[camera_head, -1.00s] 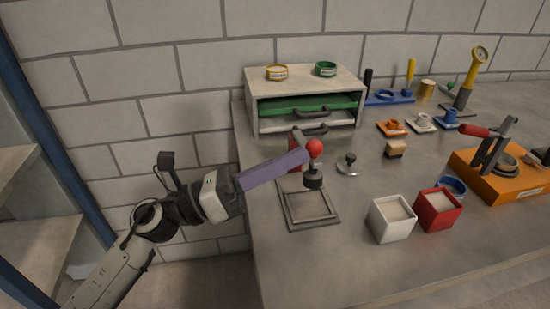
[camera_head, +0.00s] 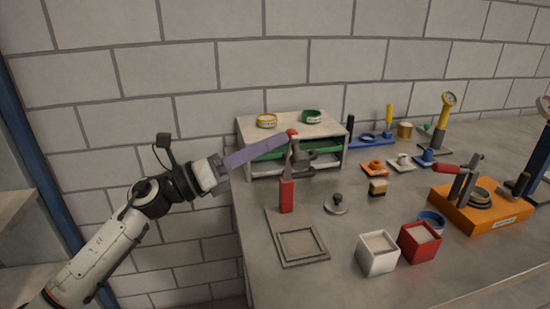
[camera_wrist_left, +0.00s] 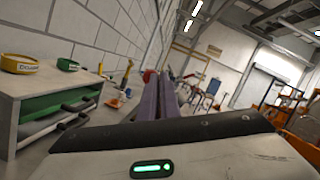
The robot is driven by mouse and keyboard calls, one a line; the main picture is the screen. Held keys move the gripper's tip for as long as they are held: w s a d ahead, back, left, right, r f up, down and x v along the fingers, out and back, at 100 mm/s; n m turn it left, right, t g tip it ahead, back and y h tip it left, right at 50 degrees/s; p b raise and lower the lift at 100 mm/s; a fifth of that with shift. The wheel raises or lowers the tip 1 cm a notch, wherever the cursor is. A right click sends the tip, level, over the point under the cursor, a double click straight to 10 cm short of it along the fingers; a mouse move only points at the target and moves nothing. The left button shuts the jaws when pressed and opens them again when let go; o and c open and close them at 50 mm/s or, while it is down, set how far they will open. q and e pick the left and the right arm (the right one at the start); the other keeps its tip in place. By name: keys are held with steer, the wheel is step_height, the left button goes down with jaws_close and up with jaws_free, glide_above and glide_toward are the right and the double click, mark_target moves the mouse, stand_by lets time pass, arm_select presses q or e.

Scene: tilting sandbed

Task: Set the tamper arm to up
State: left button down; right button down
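The tamper stands at the back of a square metal frame (camera_head: 300,243) on the grey table. Its red post (camera_head: 287,196) is upright. Its grey tamper arm (camera_head: 294,160) points steeply up from the post, with the red knob (camera_head: 291,133) at its top. My left gripper (camera_head: 283,142) has long purple fingers, close together, with tips at the knob; contact is unclear. The fingers also show in the left wrist view (camera_wrist_left: 162,85), with red (camera_wrist_left: 148,75) beyond them. My right gripper is out of view.
A drawer cabinet (camera_head: 242,143) stands close behind the tamper. A small round knobbed piece (camera_head: 337,203), a white box (camera_head: 378,254) and a red box (camera_head: 419,243) stand to its right. An orange lever press (camera_head: 480,208) is farther right. The table's front middle is clear.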

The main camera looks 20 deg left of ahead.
arm_select(q)
steer(key=shift+n, duration=0.6)
steer(key=w, duration=0.1)
steer(key=w+a, duration=0.1)
steer(key=w+r, duration=0.1)
steer(key=shift+w+a+r, duration=0.1)
steer(key=shift+w+a, duration=0.15)
steer(key=shift+a, duration=0.15)
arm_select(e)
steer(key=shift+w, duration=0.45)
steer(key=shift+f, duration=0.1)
